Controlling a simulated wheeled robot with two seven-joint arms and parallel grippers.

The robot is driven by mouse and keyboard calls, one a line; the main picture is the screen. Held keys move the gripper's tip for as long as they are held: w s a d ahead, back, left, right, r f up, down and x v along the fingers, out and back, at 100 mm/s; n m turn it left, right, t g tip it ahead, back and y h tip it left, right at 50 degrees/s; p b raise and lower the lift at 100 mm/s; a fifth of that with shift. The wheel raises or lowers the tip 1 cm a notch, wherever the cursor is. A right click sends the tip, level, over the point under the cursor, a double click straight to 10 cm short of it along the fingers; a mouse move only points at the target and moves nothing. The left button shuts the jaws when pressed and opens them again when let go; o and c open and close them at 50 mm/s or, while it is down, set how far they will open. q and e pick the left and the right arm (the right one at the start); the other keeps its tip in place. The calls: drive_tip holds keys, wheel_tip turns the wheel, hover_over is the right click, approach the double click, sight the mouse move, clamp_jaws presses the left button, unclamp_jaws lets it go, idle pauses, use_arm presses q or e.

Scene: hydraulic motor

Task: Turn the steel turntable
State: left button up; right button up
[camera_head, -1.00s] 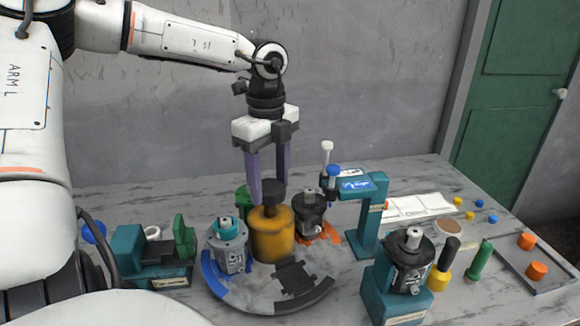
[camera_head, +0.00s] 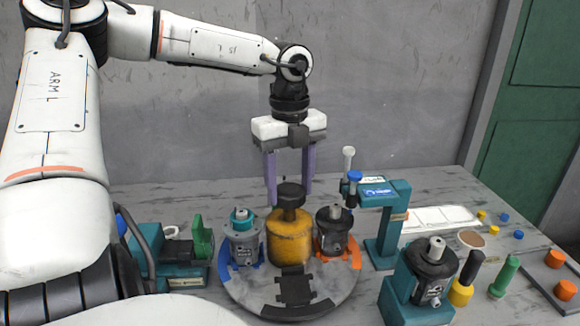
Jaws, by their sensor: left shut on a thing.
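The round grey steel turntable (camera_head: 330,290) lies on the table at the centre. A yellow hub (camera_head: 289,240) with a black knob (camera_head: 291,195) stands in its middle. My left gripper (camera_head: 290,190) points down from above and is shut on the black knob, one purple finger on each side. On the turntable, a grey motor with a teal top (camera_head: 244,240) stands at the blue marking on the left. A black motor (camera_head: 333,232) stands at the orange marking on the right. A flat black fixture (camera_head: 294,287) is at the front. My right gripper is not in view.
A teal fixture with a green part (camera_head: 175,262) stands left of the turntable. A teal press (camera_head: 384,215) stands at right behind, and a black motor on a teal block (camera_head: 425,275) at front right.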

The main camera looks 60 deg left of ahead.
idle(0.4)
use_arm(q)
drive_tip(key=o, duration=1.5)
drive_tip(key=shift+o, duration=0.2)
drive_tip(key=shift+r, duration=0.15)
wheel_tip(320, 180, up, 10)
